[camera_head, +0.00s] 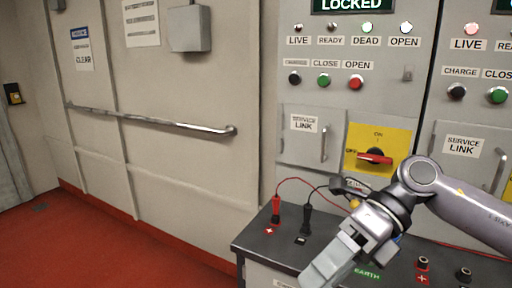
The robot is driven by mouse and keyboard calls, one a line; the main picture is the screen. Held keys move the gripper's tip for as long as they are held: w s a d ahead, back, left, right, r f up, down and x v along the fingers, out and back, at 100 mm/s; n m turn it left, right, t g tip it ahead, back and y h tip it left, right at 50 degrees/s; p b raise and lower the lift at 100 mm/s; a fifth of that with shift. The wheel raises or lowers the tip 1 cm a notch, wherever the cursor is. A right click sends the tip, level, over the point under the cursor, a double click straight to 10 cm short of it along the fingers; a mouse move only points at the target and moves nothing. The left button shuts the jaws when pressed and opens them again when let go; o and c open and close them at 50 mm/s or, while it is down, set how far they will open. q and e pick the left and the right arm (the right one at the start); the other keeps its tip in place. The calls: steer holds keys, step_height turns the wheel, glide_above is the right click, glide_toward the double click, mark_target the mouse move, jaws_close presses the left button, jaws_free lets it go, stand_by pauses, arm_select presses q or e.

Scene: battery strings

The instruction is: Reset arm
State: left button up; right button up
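My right arm comes in from the right edge and bends down at a round joint. My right gripper (328,266) points down and left, in front of the dark bench top. Its fingers run toward the bottom edge of the view, and I cannot tell whether they are apart or together. I see nothing held in it. My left arm and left gripper are not in view.
A dark bench (258,238) stands below the cabinet, with a red plug (276,208) and a black plug (307,218) on leads. A yellow switch plate with a red handle (375,157) is behind my arm. A handrail (150,121) runs along the left wall. Red floor (110,245) is clear at left.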

steer(key=a+m+t+y, duration=0.3)
steer(key=a+m+y, duration=0.5)
steer(key=y, duration=0.3)
steer(key=w+d+f+m+t+h, duration=0.3)
steer(key=f+m+t, duration=0.2)
steer(key=m+t, duration=0.5)
steer(key=w+d+f+m+t+h, duration=0.3)
steer(key=f+m+t, duration=0.4)
steer(key=m, duration=0.5)
steer(key=s+d+f+m+g+h, duration=0.1)
steer(key=s+d+f+m+h, duration=0.3)
steer(key=f, duration=0.4)
steer(key=s+d+f+m+g+h, duration=0.2)
steer(key=s+d+f+m+h, duration=0.2)
steer(key=s+f, duration=0.2)
steer(key=s+d+f+m+g+h, duration=0.2)
steer(key=s+d+f+m+h, duration=0.2)
steer(key=f, duration=0.6)
steer(key=shift+s+d+f+h, duration=0.2)
steer(key=shift+s+d+h, duration=0.1)
steer(key=shift+s, duration=0.6)
